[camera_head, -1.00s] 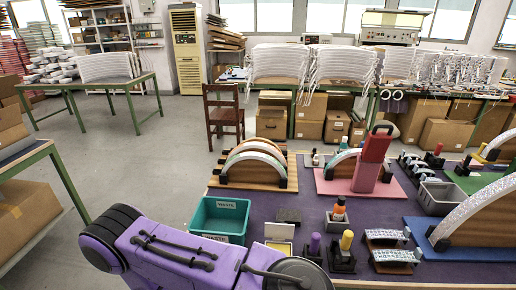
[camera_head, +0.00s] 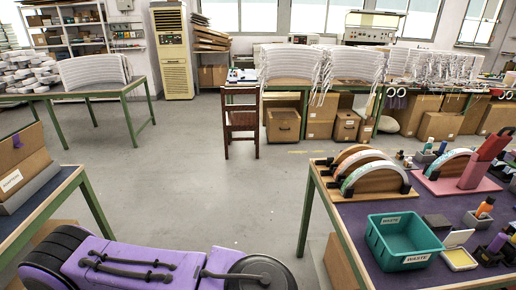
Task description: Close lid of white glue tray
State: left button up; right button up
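The white glue tray (camera_head: 460,259) sits on the purple-topped work table at the lower right. It is small and shallow, with a pale yellow inside showing. Its white lid (camera_head: 457,238) stands open, tilted up at the tray's far side. Neither of my grippers shows in the view, so nothing is seen touching the tray or the lid.
A teal waste bin (camera_head: 402,243) stands just left of the tray. Arc stands (camera_head: 372,177) lie behind. A wooden chair (camera_head: 241,121) stands beyond open grey floor.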

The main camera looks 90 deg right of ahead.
aim_at(459, 236)
jog(key=i, duration=0.7)
jog(key=z, duration=2.85)
jog(key=i, duration=2.4)
jog(key=z, duration=4.95)
